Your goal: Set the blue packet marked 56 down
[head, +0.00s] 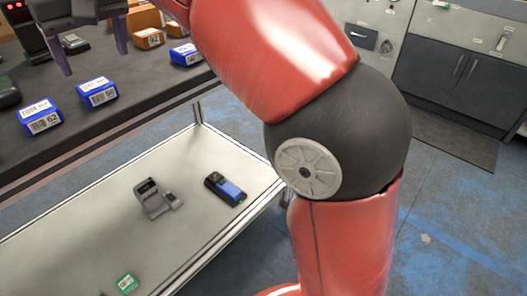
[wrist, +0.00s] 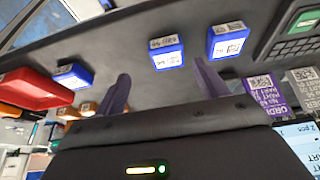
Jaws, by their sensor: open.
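The blue packet marked 56 (head: 97,92) lies on the dark table in the head view, label up. In the wrist view, a blue packet that seems to be the same one (wrist: 167,52) sits just beyond and between the fingers. My gripper (head: 94,61) is open and empty, its purple fingers spread and apart from the packet; they also show in the wrist view (wrist: 162,68).
A blue packet marked 62 (head: 40,117) lies to the left, and another blue packet (head: 186,54) and an orange packet (head: 148,39) lie farther back. A light lower shelf (head: 90,210) holds a grey device (head: 155,197) and a blue-black device (head: 225,188).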

